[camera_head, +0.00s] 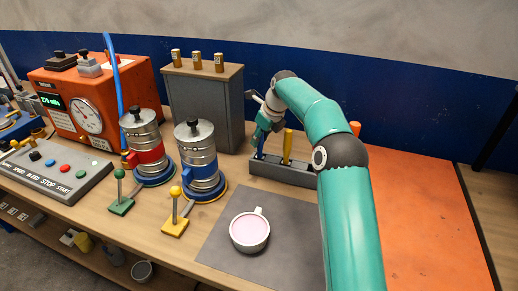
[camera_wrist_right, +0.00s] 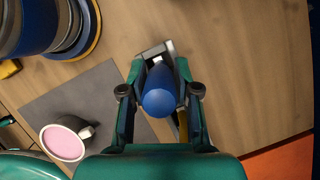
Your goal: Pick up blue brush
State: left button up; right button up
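The blue brush (camera_wrist_right: 159,92) shows in the right wrist view as a thick blue handle seen from its end, between the fingers of my right gripper (camera_wrist_right: 160,72). The fingers are drawn in against both sides of the handle. In the head view my right gripper (camera_head: 262,132) points down at the left end of a grey holder (camera_head: 280,172), and a little of the blue handle shows below it. The brush's lower end is hidden; I cannot tell whether it is still in the holder. A yellow handle (camera_head: 287,146) stands upright in the same holder. My left gripper is not in view.
A white mug with pink liquid (camera_head: 249,232) stands on a grey mat (camera_head: 219,245). Metal canisters with red (camera_head: 145,147) and blue (camera_head: 200,160) bands stand to the left. A grey cabinet (camera_head: 205,105) is behind. An orange board (camera_head: 425,215) lies at the right.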

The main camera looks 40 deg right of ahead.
grip_shut()
jog(key=shift+r, duration=0.1)
